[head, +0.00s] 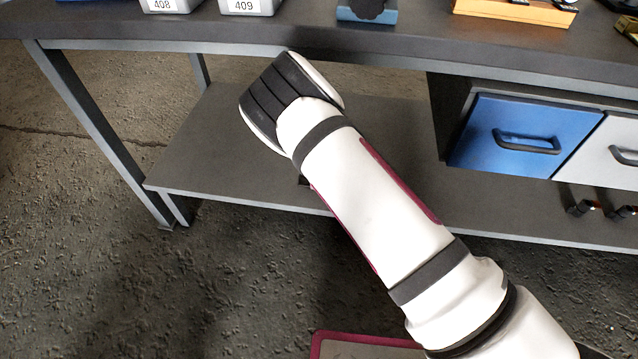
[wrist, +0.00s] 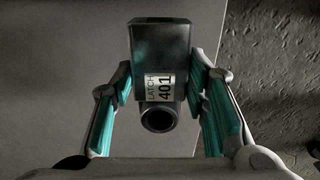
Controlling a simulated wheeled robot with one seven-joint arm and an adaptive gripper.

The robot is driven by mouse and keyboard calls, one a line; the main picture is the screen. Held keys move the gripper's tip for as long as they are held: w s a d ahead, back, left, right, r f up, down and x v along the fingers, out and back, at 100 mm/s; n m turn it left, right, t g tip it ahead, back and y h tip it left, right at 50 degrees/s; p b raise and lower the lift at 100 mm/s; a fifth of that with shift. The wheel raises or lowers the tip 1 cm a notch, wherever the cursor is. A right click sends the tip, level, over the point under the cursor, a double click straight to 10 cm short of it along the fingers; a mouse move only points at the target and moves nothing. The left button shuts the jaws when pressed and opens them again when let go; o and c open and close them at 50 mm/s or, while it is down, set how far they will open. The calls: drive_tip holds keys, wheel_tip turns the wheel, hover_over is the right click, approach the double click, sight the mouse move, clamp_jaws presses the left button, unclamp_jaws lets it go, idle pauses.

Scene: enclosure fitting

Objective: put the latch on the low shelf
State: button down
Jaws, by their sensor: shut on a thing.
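The latch (wrist: 160,45) is a dark block with a white label reading "LATCH 401" and a round, hollow end facing the wrist camera. My gripper (wrist: 162,75) is shut on it, with a teal-padded finger on each side. The low shelf (head: 225,165) is the grey board under the workbench. In the wrist view the grey surface of the shelf (wrist: 60,60) lies behind the latch, near its edge. Whether the latch touches the shelf cannot be told. In the head view my arm hides the gripper and the latch.
The workbench top (head: 330,40) overhangs the shelf and carries bins labelled 408 (head: 168,5) and 409 (head: 247,6). A blue drawer (head: 510,135) and a pale drawer (head: 615,150) hang at right. Small dark parts (head: 582,208) lie on the shelf's right end. The shelf's left part looks clear.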

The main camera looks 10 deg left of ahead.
drive_tip(key=shift+w+a, duration=0.2)
drive_tip(key=shift+w, duration=0.1)
drive_tip(key=shift+f+b, duration=1.1)
drive_tip(key=shift+f, duration=0.65)
drive_tip(key=shift+f, duration=0.1)
drive_tip(key=c, duration=0.9)
unclamp_jaws()
drive_tip(key=shift+c, duration=0.2)
wheel_tip(320, 180, up, 7)
drive_tip(key=p, duration=0.3)
drive_tip(key=shift+p, duration=0.35)
drive_tip(key=shift+r, duration=0.35)
